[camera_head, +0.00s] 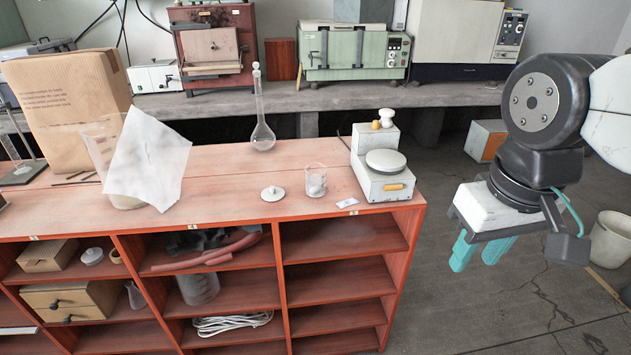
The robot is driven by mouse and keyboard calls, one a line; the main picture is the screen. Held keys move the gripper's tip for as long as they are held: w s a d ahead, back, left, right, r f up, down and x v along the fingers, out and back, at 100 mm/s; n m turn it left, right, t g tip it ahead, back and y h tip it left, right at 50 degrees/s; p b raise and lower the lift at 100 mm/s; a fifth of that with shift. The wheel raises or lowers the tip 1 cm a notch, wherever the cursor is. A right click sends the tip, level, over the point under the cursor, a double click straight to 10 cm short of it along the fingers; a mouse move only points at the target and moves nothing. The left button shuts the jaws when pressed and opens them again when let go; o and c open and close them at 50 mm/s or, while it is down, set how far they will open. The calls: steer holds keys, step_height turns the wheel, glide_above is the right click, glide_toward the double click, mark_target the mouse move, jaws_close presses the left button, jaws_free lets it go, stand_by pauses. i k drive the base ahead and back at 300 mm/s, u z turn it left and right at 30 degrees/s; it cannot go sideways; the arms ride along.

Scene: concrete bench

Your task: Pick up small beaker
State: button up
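A small clear glass beaker (316,181) stands upright on the red-brown shelf top, with something whitish inside it. A small white lid-like disc with a knob (272,193) lies just left of it. My gripper (481,252) hangs at the right, pointing down over the floor, well apart from the beaker and beyond the shelf's right end. Its two teal fingers are apart with nothing between them.
A tall flask (262,125) stands behind. A large vessel under a white cloth (147,160) and a paper bag (65,107) are at left. Open shelves (345,240) lie below.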

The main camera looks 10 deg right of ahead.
mark_target(314, 172)
steer(key=k, duration=0.5)
steer(key=u, duration=1)
steer(key=i, duration=0.9)
steer(key=z, duration=2.15)
